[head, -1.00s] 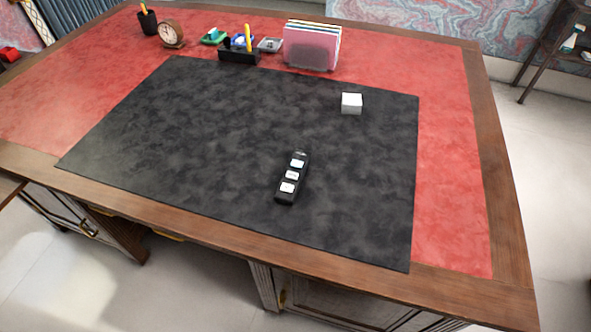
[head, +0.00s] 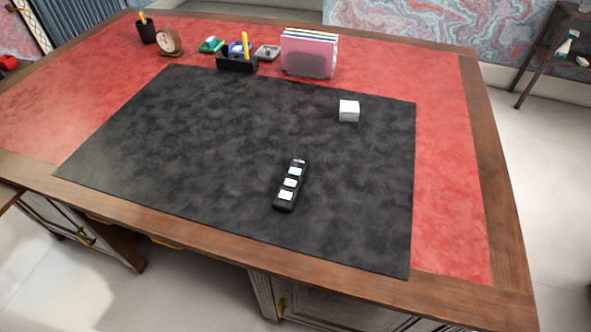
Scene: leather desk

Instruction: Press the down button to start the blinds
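A black remote (head: 290,185) lies on the dark desk mat, a little right of the middle and toward the near edge. It has three pale buttons in a row along its length. The nearest button (head: 286,195) is at its near end, the middle button (head: 290,183) sits between, and the far button (head: 295,171) is toward its far end. Markings on the buttons are too small to read. Neither of my grippers shows in the head view, and nothing touches the remote. No blinds can be made out for certain.
The black mat (head: 200,140) covers much of the red leather desk top (head: 447,180). A small white block (head: 349,110) stands at the mat's far right. A clock (head: 170,42), pen holder (head: 237,62) and file rack (head: 309,54) stand along the back. The mat around the remote is clear.

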